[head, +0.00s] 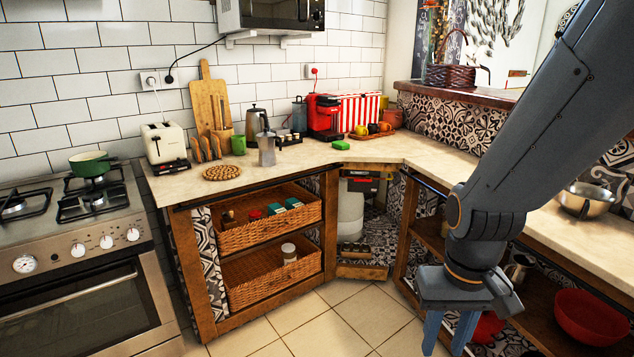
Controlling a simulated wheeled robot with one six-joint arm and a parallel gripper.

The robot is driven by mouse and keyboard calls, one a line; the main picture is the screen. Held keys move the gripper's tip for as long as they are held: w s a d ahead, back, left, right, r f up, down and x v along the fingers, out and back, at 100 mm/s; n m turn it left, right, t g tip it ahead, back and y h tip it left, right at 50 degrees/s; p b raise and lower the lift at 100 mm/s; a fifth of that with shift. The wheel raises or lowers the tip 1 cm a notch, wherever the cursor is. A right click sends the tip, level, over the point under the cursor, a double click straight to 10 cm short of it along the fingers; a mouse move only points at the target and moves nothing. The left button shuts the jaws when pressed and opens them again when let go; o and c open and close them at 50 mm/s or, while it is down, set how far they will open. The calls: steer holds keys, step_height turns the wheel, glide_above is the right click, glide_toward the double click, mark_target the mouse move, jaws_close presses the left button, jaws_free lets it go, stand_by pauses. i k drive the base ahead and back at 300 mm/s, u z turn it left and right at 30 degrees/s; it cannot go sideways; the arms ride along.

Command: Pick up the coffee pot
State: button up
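A silver moka-style coffee pot (267,150) stands upright on the pale countertop (330,155), near its front edge. A taller dark grey pot or kettle (255,122) stands just behind it, partly overlapped by it. My gripper (449,332) is at the lower right, pointing down in front of the lower shelves. Its two blue fingers are apart with nothing visible between them. It is well to the right of the coffee pot and lower in the picture. The fingertips are near the bottom of the frame.
A green mug (238,145) stands left of the pot and a round woven trivet (222,173) lies in front. Wicker baskets (270,232) sit below.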

mark_target(265, 140)
steer(key=u, duration=0.25)
steer(key=i, duration=2.1)
steer(key=u, duration=0.3)
